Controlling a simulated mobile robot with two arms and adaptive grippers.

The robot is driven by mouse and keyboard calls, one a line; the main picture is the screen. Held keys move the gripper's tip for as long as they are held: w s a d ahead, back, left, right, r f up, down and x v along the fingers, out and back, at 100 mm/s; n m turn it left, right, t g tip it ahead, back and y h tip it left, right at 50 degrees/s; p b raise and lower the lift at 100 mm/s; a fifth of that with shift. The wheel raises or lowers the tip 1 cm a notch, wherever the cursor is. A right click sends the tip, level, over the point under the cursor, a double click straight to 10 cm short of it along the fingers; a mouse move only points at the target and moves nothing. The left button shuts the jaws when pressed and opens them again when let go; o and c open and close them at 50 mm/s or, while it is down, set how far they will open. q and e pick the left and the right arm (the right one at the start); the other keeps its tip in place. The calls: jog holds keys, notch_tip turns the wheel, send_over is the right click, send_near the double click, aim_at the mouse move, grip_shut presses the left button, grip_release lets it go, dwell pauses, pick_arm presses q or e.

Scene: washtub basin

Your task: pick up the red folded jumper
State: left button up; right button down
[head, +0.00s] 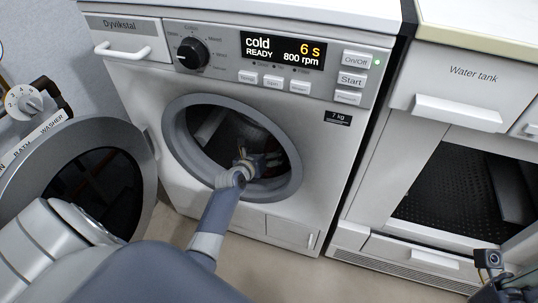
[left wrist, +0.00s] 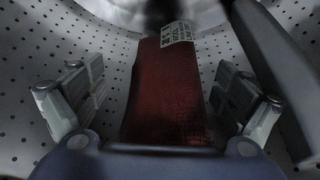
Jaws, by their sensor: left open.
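The red folded jumper (left wrist: 165,95) lies inside the washing machine drum (left wrist: 40,60), with a white printed label (left wrist: 178,33) at its far end. In the left wrist view my left gripper (left wrist: 163,90) is open, with one finger on each side of the jumper and gaps to it. In the head view my left gripper (head: 258,165) reaches through the round door opening into the drum, and the jumper is mostly hidden there. My right gripper (head: 505,288) shows only in part at the lower right corner, apart from the washer.
The washer (head: 250,235) has its round door (head: 130,130) swung open to the left. A grey drum paddle (left wrist: 275,70) rises right of the jumper. A dark object (left wrist: 165,12) is behind it. The water tank unit (head: 465,75) stands to the right.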

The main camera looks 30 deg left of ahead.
pick_arm(q)
jog(key=c, duration=1.4)
jog(key=shift+o, duration=0.2)
jog(key=shift+w, duration=0.1)
jog(key=shift+r, duration=0.1)
